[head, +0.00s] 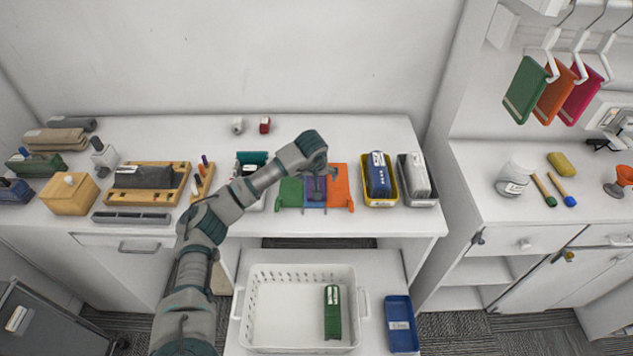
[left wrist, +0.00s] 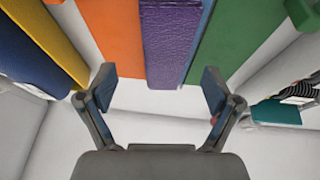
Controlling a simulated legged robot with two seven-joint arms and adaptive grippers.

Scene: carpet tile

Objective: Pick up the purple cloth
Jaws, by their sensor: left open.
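Nothing is between the fingertips except this view of the cloth. My right gripper does not show.
A yellow bin (head: 380,203) and a grey bin (head: 419,202) stand just right of the cloths. A white basket (head: 285,315) with a green packet sits on the lower shelf.

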